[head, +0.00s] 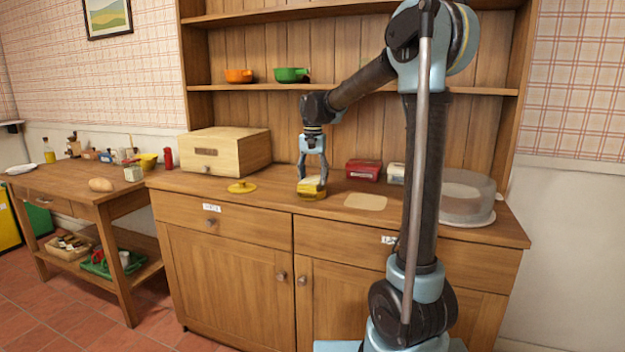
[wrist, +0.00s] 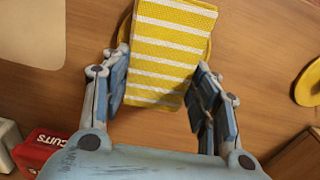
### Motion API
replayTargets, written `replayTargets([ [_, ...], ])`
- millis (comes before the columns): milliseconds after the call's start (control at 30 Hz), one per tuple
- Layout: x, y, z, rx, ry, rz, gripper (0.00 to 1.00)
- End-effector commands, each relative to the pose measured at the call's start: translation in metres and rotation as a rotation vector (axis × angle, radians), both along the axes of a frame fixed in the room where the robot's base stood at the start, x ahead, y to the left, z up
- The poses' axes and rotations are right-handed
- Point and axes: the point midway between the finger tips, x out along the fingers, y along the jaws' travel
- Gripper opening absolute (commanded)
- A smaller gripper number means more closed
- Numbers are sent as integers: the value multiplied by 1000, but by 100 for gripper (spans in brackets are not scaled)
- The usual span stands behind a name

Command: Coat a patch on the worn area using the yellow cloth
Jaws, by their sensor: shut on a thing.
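My gripper (head: 312,180) points down over the wooden counter and is shut on the yellow cloth (head: 314,184). In the wrist view the cloth (wrist: 172,45), yellow with white stripes, lies between the fingers (wrist: 160,72). A round yellow tin (head: 311,195) is beneath the cloth; in the wrist view only its curved edge shows, and its inside is hidden. The pale worn area (head: 366,202) is a flat patch on the counter, just right of the tin. It also shows in the wrist view (wrist: 32,30), at the upper left.
A yellow lid with a knob (head: 242,187) lies left of the tin. A wooden box (head: 225,151) stands behind it. A red box (head: 363,170), a white container (head: 396,173) and a clear-covered cake stand (head: 466,198) are at the right. The counter between tin and patch is clear.

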Motion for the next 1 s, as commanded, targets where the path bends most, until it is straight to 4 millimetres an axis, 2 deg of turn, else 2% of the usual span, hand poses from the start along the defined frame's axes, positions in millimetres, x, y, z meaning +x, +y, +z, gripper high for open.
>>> replayTargets([
  [1000,0,0,62,0,0,0,35],
])
